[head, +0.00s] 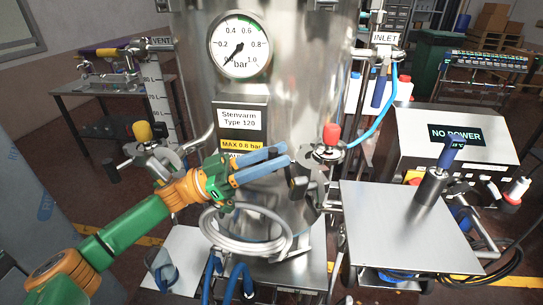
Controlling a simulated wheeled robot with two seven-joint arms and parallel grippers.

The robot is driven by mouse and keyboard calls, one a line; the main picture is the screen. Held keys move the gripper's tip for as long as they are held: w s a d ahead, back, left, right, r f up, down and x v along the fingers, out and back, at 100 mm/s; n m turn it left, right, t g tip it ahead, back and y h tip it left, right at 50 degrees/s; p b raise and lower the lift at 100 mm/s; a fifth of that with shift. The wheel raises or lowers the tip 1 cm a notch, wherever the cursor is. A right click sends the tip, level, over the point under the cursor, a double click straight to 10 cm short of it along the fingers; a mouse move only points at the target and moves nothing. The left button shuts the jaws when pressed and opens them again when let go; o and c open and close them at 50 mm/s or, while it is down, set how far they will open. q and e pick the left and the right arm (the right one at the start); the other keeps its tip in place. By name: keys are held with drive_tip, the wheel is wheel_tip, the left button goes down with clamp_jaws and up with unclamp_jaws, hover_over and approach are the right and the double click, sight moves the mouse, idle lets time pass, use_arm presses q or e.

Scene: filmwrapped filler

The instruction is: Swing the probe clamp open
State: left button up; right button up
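A metal clamp (323,154) sits around the port fitting with the red-topped part (331,133), on the right of the steel vessel (295,105). I take this as the probe clamp; its closure is too small to read. A dark piece (298,184) hangs at its left side. My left gripper (288,155) reaches in from the left with its two blue fingers a little apart and nothing visible between them. Its fingertips are just left of the clamp; I cannot tell whether they touch. My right gripper is not in view.
A coiled grey hose (245,236) hangs below my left gripper. A second fitting with a yellow top (143,131) stands on the left. A steel table (405,228) at the right holds a blue-handled probe-like part (433,182). A "NO POWER" box (458,141) stands behind it.

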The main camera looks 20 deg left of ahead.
use_arm(q)
drive_tip(key=shift+o, duration=0.5)
drive_tip(key=shift+f, duration=0.15)
drive_tip(key=b+v, duration=0.3)
drive_tip(key=v, duration=0.4)
drive_tip(key=shift+b, duration=0.3)
